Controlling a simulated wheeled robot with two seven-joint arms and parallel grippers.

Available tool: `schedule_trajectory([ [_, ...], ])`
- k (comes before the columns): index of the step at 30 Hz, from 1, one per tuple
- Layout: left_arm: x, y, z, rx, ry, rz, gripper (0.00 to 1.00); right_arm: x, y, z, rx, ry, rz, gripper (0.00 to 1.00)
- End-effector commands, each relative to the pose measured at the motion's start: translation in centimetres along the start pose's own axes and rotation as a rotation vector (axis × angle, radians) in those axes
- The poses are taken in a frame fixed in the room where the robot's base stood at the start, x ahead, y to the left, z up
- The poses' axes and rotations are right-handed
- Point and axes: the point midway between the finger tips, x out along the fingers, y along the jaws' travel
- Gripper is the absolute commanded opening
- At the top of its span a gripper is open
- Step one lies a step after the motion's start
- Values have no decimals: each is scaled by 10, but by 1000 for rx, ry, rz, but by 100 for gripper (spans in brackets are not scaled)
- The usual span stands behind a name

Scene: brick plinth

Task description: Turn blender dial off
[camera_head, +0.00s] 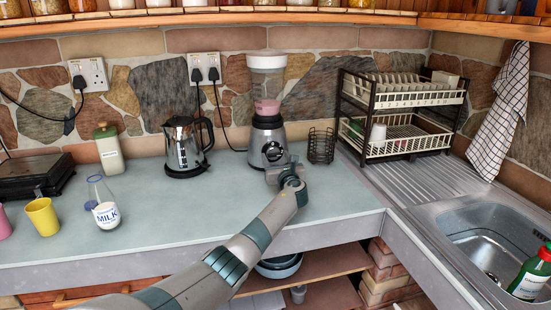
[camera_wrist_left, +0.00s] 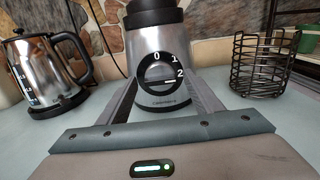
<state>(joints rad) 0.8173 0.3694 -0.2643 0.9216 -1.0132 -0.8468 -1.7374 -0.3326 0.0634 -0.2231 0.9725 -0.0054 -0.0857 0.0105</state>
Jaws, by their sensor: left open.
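The blender (camera_head: 268,135) stands at the back of the counter, with a silver base and a jar holding something pink. In the left wrist view its black dial (camera_wrist_left: 161,73) faces me, marked 0, 1 and 2. A light pointer line on the dial lies roughly level, on the side toward the 2. My left gripper (camera_head: 275,172) is in front of the blender base. In the left wrist view its two fingers (camera_wrist_left: 160,88) are apart, one on each side of the dial, with nothing clearly held. I cannot tell whether they touch the dial. My right gripper is not in view.
A kettle (camera_head: 184,147) stands left of the blender and a wire basket (camera_head: 321,146) close on its right. A dish rack (camera_head: 400,112) and sink (camera_head: 490,245) are farther right. A milk bottle (camera_head: 104,205) and yellow cup (camera_head: 42,217) stand at left. The front-middle counter is clear.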

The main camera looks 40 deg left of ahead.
Motion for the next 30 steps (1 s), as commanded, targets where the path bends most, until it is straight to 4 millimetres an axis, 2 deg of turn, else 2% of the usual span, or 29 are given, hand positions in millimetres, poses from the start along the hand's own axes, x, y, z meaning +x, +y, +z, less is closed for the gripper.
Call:
schedule_trajectory([
  [6,10,0,0,0,0,0,59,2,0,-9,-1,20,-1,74],
  [16,12,0,0,0,0,0,59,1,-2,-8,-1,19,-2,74],
  [17,12,0,0,0,0,0,55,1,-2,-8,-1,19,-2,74],
  [21,11,0,0,0,1,-1,21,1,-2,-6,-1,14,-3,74],
  [30,11,0,0,-14,1,-1,20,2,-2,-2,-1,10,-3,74],
])
